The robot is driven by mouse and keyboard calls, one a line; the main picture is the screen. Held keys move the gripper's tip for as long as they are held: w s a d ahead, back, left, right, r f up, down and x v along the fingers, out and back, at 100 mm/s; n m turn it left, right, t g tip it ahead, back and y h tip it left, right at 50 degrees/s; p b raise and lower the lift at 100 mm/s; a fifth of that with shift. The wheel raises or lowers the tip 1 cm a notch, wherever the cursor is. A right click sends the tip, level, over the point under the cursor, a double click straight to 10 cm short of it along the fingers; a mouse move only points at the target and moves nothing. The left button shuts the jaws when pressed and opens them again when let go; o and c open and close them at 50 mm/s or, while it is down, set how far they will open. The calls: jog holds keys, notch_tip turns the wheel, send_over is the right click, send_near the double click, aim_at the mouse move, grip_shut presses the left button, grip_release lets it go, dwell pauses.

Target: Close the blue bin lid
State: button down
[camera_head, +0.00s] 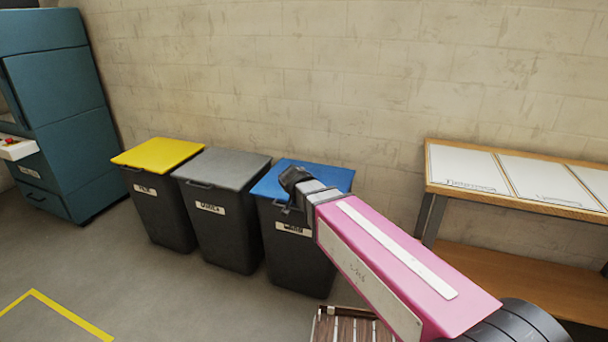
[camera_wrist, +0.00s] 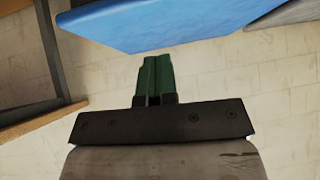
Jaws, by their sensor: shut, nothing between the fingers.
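The blue lid (camera_head: 330,176) lies over the top of a dark grey bin (camera_head: 297,255), the right one of three. It looks flat or nearly so; I cannot tell whether a small gap remains under it. My gripper (camera_head: 290,180) is at the lid's front part and covers some of it. In the wrist view, my gripper (camera_wrist: 154,62) shows two green fingers pressed together and empty. The blue lid (camera_wrist: 165,25) fills the upper part of that view, just beyond the fingertips. Contact between them cannot be made out.
Bins with a grey lid (camera_head: 222,168) and a yellow lid (camera_head: 157,155) stand to the left. A wooden shelf table (camera_head: 520,180) stands right. A slatted wooden item (camera_head: 345,326) is low in front. Open floor (camera_head: 150,290) lies at front left; a wall is behind.

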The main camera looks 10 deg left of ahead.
notch_tip(320, 180, down, 10)
jog(key=s, duration=0.1)
jog(key=shift+s+r, duration=0.25)
jog(key=shift+s, duration=0.05)
jog(key=shift+a, duration=0.1)
dwell(0.4)
